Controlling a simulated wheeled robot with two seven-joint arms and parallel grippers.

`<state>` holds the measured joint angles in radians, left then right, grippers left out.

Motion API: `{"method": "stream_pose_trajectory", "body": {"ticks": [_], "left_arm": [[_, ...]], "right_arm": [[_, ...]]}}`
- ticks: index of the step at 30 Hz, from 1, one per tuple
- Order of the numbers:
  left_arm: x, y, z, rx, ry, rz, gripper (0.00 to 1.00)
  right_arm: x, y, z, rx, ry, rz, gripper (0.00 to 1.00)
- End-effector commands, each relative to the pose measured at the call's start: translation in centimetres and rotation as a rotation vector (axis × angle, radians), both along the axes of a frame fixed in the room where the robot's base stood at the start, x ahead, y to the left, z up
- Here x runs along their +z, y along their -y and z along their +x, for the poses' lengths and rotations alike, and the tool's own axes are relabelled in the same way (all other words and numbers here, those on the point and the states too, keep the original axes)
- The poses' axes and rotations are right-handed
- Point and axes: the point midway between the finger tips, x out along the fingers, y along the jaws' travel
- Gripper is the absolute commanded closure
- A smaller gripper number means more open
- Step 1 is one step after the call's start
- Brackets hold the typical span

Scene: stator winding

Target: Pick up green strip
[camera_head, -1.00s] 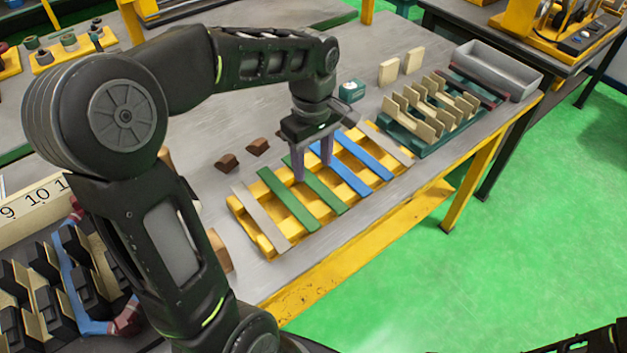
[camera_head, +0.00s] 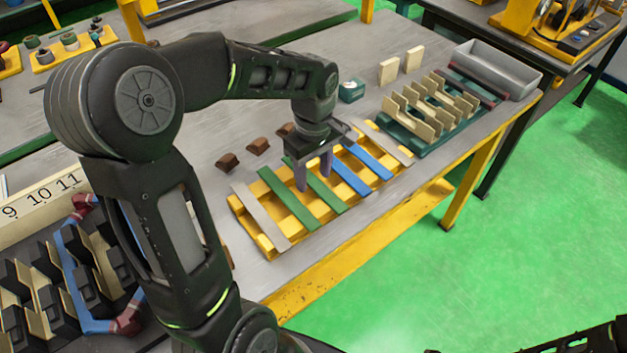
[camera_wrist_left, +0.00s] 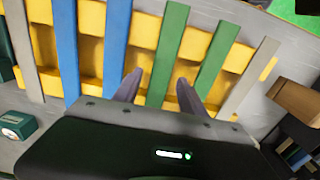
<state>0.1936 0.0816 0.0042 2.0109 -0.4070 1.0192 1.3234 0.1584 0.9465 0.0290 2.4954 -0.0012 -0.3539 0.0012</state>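Two green strips lie side by side across a yellow rack (camera_head: 266,236), between a grey strip and two blue strips. The left green strip (camera_head: 288,198) is uncovered in the head view. The other green strip (camera_head: 330,190) lies beneath my left gripper (camera_head: 313,174). In the left wrist view, my open left gripper (camera_wrist_left: 158,86) has one finger on each side of this green strip (camera_wrist_left: 167,55), apart from it. The left green strip appears farther right there (camera_wrist_left: 215,62). Finger height above the rack is hard to judge. My right gripper is not in view.
Blue strips (camera_head: 349,178) lie close on the right of the gripper. Brown blocks (camera_head: 227,161) sit behind the rack. A green holder with cream dividers (camera_head: 420,130) and a grey bin (camera_head: 497,68) stand farther right. Black slotted parts (camera_head: 60,290) are at lower left.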

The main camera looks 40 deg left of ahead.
Motion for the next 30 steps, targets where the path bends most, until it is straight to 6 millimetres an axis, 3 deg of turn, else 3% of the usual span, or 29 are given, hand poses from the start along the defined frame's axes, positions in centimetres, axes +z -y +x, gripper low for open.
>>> {"method": "stream_pose_trajectory", "body": {"ticks": [17, 30], "left_arm": [[0.0, 0.0, 0.0, 0.0, 0.0, 0.0, 1.0], [0.01, 0.0, 0.0, 0.0, 0.0, 0.0, 1.0]], "right_arm": [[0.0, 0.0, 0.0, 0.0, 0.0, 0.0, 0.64], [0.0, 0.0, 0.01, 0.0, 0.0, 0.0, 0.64]]}}
